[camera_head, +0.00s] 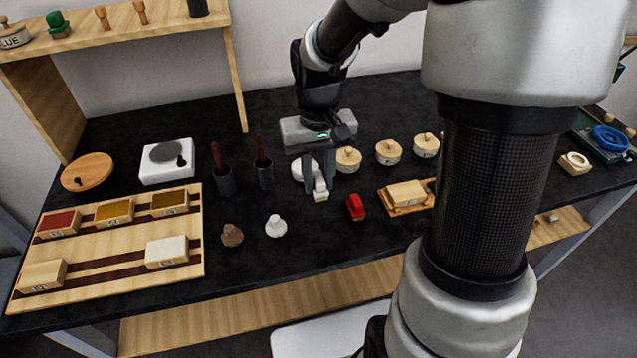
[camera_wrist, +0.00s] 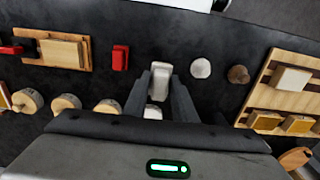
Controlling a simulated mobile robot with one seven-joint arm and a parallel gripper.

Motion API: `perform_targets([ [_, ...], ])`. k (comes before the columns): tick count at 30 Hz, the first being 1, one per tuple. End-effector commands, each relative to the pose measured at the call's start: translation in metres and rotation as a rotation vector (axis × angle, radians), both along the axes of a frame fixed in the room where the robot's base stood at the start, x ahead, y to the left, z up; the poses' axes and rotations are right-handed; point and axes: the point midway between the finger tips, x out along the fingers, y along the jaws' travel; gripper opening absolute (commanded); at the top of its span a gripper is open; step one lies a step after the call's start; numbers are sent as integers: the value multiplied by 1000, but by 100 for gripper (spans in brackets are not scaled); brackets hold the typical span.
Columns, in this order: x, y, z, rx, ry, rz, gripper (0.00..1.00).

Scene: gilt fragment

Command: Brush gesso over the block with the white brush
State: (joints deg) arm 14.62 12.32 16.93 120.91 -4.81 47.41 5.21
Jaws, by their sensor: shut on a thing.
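My gripper (camera_head: 320,178) is shut on the white brush (camera_head: 320,188), over the middle of the black table. In the wrist view the brush (camera_wrist: 160,80) shows between the two fingers (camera_wrist: 160,95). I cannot tell whether it touches the table. A pale wooden block (camera_head: 406,193) lies on a small wooden tray (camera_head: 391,211) to the right of my gripper; it also shows at the left in the wrist view (camera_wrist: 62,53). A white round dish (camera_head: 300,170), partly hidden by my gripper, sits just behind the brush; its contents are not visible.
A red tool (camera_head: 355,207) lies between brush and tray. White (camera_head: 276,226) and brown (camera_head: 232,235) knobs stand front left. Several round wooden-lidded pots (camera_head: 388,152) are behind. Two dark cups with handles (camera_head: 264,173) and a block rack (camera_head: 110,257) are left.

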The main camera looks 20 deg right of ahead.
Motion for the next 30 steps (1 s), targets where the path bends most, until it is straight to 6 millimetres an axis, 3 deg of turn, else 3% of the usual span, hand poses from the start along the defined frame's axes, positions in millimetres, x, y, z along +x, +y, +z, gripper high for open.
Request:
perform_targets([
  [5, 28, 1, 13, 12, 0, 2, 6],
  [9, 74, 1, 20, 23, 2, -1, 6],
  [15, 130, -2, 11, 15, 2, -2, 6],
  [18, 148, -3, 4, 7, 2, 0, 6],
  [22, 158, -5, -3, 0, 1, 0, 6],
  [30, 160, -5, -20, -1, 0, 0, 6],
])
